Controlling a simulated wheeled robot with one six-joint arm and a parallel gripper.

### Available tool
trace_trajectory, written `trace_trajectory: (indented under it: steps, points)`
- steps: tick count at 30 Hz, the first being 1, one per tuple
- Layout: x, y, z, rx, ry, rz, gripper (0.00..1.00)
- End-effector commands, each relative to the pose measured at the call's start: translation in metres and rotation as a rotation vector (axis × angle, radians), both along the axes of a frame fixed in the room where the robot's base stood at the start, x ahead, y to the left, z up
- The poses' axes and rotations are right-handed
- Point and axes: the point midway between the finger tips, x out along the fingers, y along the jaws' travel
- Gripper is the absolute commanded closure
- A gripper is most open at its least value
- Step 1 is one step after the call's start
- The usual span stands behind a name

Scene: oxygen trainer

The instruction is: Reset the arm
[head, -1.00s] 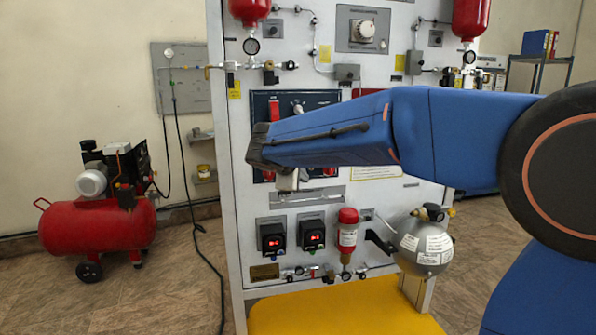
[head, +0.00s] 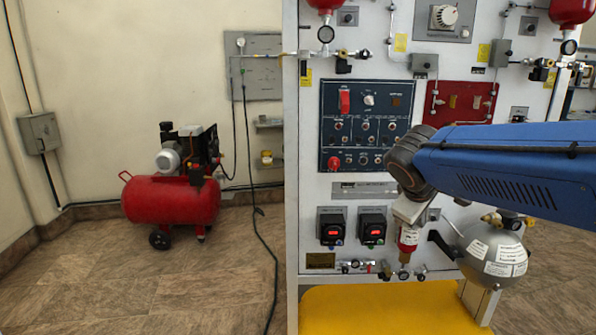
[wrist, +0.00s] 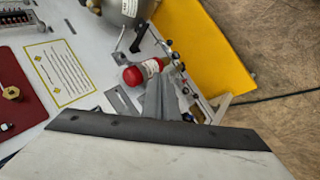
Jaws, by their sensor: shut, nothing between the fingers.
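My blue arm reaches in from the right in the head view, in front of the trainer panel (head: 306,200). My gripper (head: 412,210) hangs below the dark wrist joint, in front of the panel's lower right part. It hides the upper part of the small red cylinder (head: 408,238). In the wrist view my gripper (wrist: 156,98) shows as grey fingers, shut and empty. The red cylinder (wrist: 137,74) appears just beyond and to the left of the fingers there; I cannot tell how wide the gap is.
A silver sphere tank (head: 490,256) sits right of the gripper, partly behind my arm. A yellow base (head: 380,310) juts out below the panel. Two black gauges with red displays (head: 332,230) are to the left. A red compressor (head: 170,200) stands on open floor further left.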

Motion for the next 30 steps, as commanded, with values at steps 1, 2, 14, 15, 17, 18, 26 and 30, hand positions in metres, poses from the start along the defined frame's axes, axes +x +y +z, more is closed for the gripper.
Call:
trace_trajectory:
  steps: [1,2,14,15,17,18,26,30]
  points:
    - [-0.021,-0.007,-0.007,0.044,0.002,-0.036,1.0]
    - [-0.033,-0.009,-0.012,0.075,0.004,-0.057,1.0]
    - [-0.177,-0.01,-0.087,0.467,0.019,-0.336,1.0]
    - [-0.189,-0.007,-0.094,0.504,0.018,-0.36,1.0]
    - [-0.204,-0.003,-0.104,0.554,0.018,-0.394,1.0]
    - [-0.212,0.0,-0.11,0.584,0.018,-0.413,1.0]
    - [-0.239,0.011,-0.129,0.683,0.016,-0.479,1.0]
    - [-0.239,0.011,-0.13,0.687,0.016,-0.481,1.0]
